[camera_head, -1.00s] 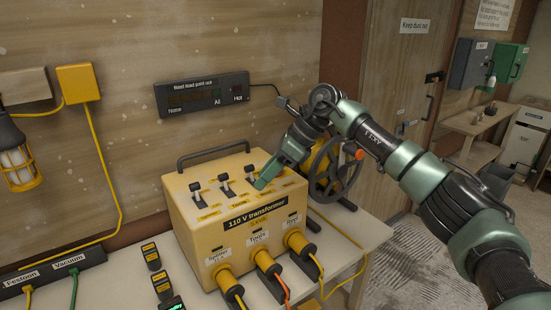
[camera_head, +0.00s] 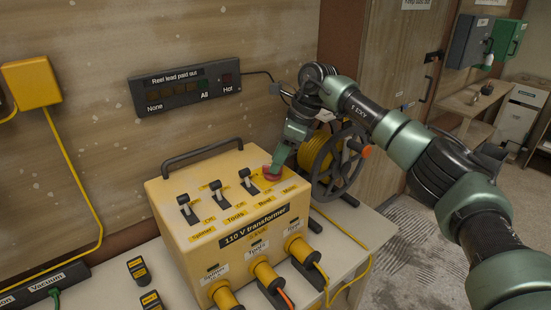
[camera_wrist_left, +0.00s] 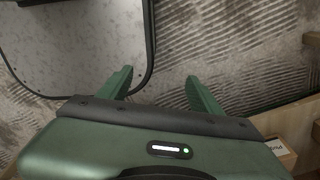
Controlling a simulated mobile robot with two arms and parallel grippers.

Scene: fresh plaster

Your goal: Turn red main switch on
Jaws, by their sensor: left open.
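The yellow 110 V transformer (camera_head: 180,228) stands on the bench in the head view. Its red main switch (camera_head: 270,174) is at the right end of the top, beside the label "Main", partly covered by my gripper. My right gripper (camera_head: 276,166) points down at the switch, its tips at or just above it. I cannot tell whether they touch it or how far apart they are. My left gripper (camera_wrist_left: 162,86) shows only in the left wrist view, open and empty, away from the transformer.
Several black levers (camera_head: 215,187) stand left of the red switch. A carrying handle (camera_head: 202,153) rises behind them. A cable reel (camera_head: 335,160) stands close right of my right gripper. Plugs with cables (camera_head: 264,272) fill the transformer's front. A display panel (camera_head: 186,92) hangs on the wall.

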